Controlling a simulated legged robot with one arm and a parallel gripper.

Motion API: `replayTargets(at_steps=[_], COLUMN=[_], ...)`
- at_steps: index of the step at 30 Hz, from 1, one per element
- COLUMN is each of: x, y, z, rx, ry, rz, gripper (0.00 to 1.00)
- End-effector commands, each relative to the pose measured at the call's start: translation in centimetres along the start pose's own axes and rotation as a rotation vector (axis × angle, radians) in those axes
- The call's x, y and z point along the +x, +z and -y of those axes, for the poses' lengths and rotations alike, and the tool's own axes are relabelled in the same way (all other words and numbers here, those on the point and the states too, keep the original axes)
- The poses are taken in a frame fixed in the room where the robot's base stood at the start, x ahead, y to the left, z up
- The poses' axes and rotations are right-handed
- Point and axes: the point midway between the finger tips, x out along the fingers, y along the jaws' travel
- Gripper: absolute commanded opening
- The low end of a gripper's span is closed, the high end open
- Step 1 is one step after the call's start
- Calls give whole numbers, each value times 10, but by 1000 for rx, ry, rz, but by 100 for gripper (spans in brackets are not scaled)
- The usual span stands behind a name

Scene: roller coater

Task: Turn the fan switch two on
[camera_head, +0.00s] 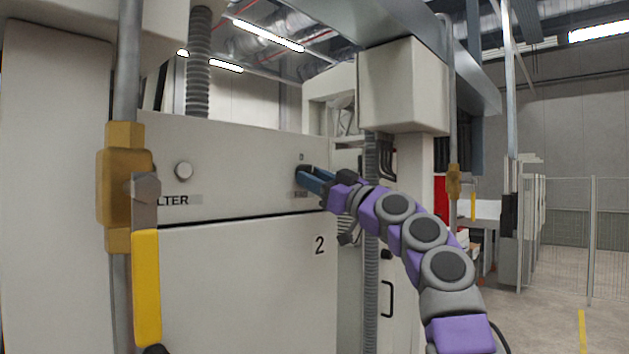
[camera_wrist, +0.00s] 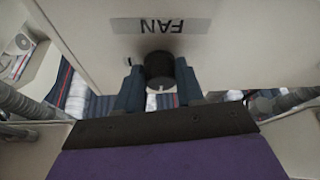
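The fan switch is a round black knob (camera_wrist: 160,68) on a pale panel, with an upside-down FAN label (camera_wrist: 162,25) beside it in the wrist view. A small white mark shows at the knob's lower edge. My gripper (camera_wrist: 160,76) has one blue finger on each side of the knob, with what look like narrow gaps; contact is not clear. The fingers hide the knob there.
A pipe with a yellow-handled valve (camera_head: 146,285) stands in the left foreground. A grey box (camera_head: 403,85) hangs above my arm. Open floor lies at the right.

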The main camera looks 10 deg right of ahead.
Motion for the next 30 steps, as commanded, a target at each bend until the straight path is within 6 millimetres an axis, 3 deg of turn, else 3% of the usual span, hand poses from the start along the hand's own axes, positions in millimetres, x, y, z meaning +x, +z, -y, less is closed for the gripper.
replayTargets(at_steps=[7, 20, 30], x=[0, 1, -2], y=[-1, -7, -5], z=[0, 6, 4], rx=[0, 38, 162], ry=[0, 4, 71], rz=[0, -10, -7], gripper=[7, 7, 7])
